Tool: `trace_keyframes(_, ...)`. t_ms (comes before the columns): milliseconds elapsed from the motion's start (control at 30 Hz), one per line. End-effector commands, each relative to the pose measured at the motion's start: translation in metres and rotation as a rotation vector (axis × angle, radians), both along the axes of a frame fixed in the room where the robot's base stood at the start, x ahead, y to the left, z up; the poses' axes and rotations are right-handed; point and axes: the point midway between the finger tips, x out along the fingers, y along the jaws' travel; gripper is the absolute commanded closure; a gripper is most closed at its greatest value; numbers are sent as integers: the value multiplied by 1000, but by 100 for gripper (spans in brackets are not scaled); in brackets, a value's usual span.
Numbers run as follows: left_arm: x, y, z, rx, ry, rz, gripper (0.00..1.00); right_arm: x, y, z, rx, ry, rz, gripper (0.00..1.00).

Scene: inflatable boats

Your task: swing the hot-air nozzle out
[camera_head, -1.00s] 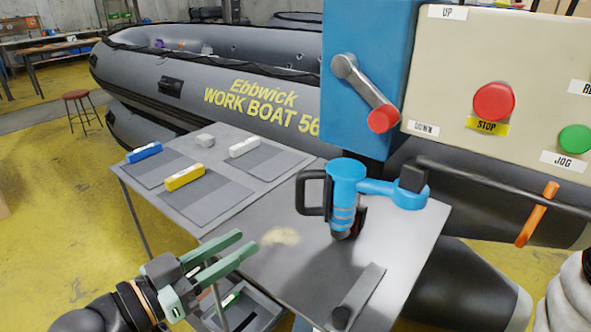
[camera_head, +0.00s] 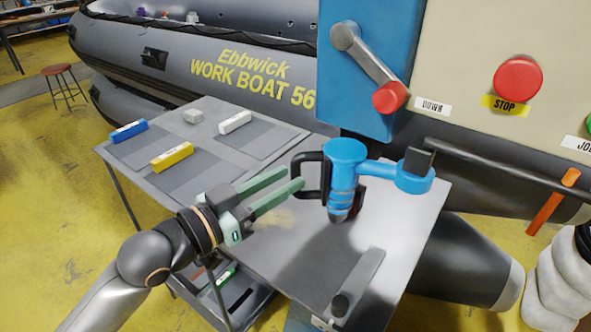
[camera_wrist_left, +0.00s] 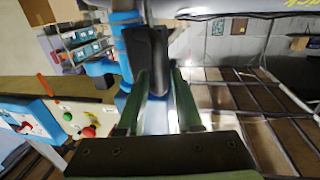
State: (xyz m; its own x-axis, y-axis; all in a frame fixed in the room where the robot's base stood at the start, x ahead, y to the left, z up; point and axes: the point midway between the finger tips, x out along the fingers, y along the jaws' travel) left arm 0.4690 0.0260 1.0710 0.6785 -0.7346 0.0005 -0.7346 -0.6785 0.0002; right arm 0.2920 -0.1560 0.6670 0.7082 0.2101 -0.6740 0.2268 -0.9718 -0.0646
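The blue hot-air nozzle (camera_head: 344,153) hangs upright over the grey table at the end of a short blue swing arm (camera_head: 376,170). The arm runs right to a round blue pivot (camera_head: 413,181). A black loop handle (camera_head: 309,157) sticks out on the nozzle's left side. My left gripper (camera_head: 294,177) is open, with its green fingertips at the handle. In the left wrist view the black handle (camera_wrist_left: 147,55) stands ahead of the parted fingers (camera_wrist_left: 160,75); I cannot tell whether they touch it. My right gripper is not in view.
The grey table (camera_head: 270,250) carries blue, yellow and white blocks on its left part and a flat metal lever (camera_head: 358,285) at the front. A control box with a red stop button (camera_head: 518,79) and a crank lever (camera_head: 370,68) stands behind the nozzle. The boat lies beyond.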

Motion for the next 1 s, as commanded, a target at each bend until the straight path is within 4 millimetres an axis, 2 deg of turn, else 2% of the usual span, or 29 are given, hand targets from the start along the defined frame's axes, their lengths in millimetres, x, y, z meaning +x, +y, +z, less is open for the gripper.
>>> trace_keyframes(233,19,-21,0,0,0,-1,66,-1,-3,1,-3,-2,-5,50)
trace_keyframes(567,22,-24,0,1,0,0,66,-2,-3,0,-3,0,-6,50)
trace_keyframes(667,21,-23,0,1,0,0,73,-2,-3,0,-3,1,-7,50)
trace_keyframes(900,21,-23,0,1,1,0,100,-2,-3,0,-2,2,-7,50)
trace_keyframes(1000,21,-23,0,1,1,0,100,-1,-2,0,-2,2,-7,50)
